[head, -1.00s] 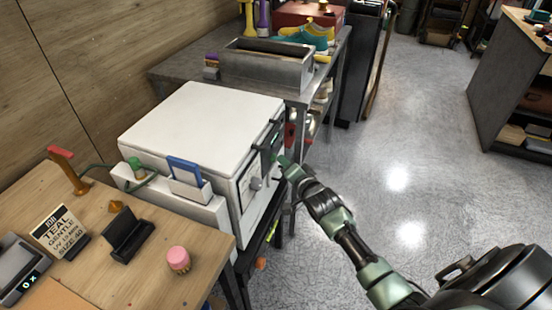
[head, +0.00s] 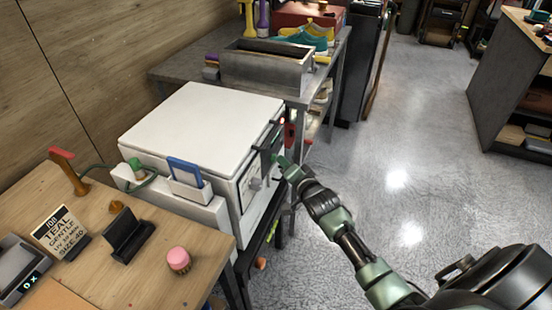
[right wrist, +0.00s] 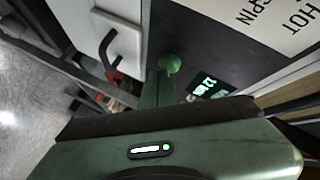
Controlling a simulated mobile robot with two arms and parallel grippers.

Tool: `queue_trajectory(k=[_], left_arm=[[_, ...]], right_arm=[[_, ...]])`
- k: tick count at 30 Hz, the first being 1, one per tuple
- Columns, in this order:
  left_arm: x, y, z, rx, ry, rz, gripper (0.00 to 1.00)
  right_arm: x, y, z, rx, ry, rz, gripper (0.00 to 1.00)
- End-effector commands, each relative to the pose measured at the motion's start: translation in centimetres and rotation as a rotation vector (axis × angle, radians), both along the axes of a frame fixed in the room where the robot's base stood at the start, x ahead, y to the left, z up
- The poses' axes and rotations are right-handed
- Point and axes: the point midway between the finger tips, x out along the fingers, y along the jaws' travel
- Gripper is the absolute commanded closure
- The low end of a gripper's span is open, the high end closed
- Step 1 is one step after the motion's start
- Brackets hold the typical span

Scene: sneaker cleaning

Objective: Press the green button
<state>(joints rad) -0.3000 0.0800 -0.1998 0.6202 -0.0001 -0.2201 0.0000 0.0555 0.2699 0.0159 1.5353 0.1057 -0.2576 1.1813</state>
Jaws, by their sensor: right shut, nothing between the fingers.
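The green button (right wrist: 171,63) is a small round knob on a dark panel in the right wrist view, beside a small lit display (right wrist: 209,86). The panel is on the front of a white box-shaped machine (head: 205,120), which shows in the head view. My right gripper (head: 280,160) is shut and empty at that front. In the right wrist view its green fingertip (right wrist: 157,88) is right at the button's lower left. I cannot tell whether they touch. In the head view the button is hidden. My left gripper is not in view.
A wooden table (head: 165,285) at the left holds a sign (head: 60,232), a black stand (head: 127,238) and a pink-topped object (head: 178,260). A grey bench (head: 185,72) with a metal bin (head: 265,70) stands behind the machine. The floor at right is clear.

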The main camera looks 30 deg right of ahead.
Motion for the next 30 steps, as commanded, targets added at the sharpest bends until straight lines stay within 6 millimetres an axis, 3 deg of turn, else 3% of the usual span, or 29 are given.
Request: queue_trajectory(k=[17, 30], left_arm=[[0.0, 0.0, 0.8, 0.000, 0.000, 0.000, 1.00], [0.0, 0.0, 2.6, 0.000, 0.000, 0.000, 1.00]], right_arm=[[-1.1, -0.9, 0.0, -0.001, 0.001, 0.000, 1.00], [-4.2, -3.6, 0.1, -0.003, 0.002, 0.000, 1.00]])
